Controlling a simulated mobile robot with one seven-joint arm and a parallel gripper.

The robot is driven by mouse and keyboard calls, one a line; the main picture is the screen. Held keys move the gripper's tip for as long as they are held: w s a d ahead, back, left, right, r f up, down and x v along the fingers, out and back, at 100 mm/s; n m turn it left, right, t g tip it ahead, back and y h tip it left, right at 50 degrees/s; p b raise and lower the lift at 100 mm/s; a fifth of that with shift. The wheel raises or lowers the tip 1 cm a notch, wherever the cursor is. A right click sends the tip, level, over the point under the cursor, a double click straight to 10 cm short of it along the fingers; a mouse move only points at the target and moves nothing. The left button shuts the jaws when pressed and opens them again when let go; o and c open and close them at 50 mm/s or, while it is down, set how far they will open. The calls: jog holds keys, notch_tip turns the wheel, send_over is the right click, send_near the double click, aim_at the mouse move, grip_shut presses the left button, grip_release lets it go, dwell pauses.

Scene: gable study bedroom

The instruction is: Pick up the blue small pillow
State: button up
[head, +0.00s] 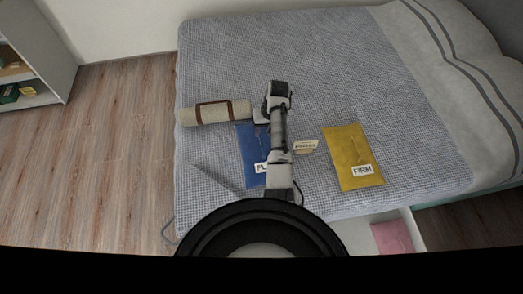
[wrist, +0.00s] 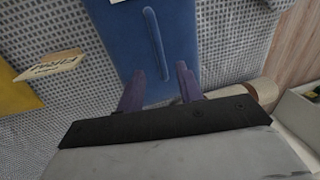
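The blue small pillow (head: 250,145) lies flat on the bed, left of my arm in the head view. My arm hides its right part, and a white label with partly hidden letters shows near its lower edge. In the wrist view the blue pillow (wrist: 160,35) fills the upper middle, with a raised strip along it. My gripper (wrist: 157,78) is open, its two purple fingers spread over the pillow with nothing held between them. In the head view my gripper (head: 260,117) is at the pillow's upper edge. I cannot tell whether the fingers touch it.
A yellow pillow (head: 350,148) labelled FIRM lies to the right. A small lettered card (head: 305,146) sits between the pillows. A strapped beige roll (head: 236,110) lies just above the blue pillow. A pink item (head: 392,237) is in an open drawer. The upper bed is clear.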

jog(key=shift+s+a+f, duration=0.15)
jog(key=shift+a+f, duration=0.05)
jog(key=shift+f, duration=0.7)
jog(key=shift+s+a+f, duration=0.1)
jog(key=shift+a+f, duration=0.1)
jog(key=shift+f, duration=0.65)
grip_shut()
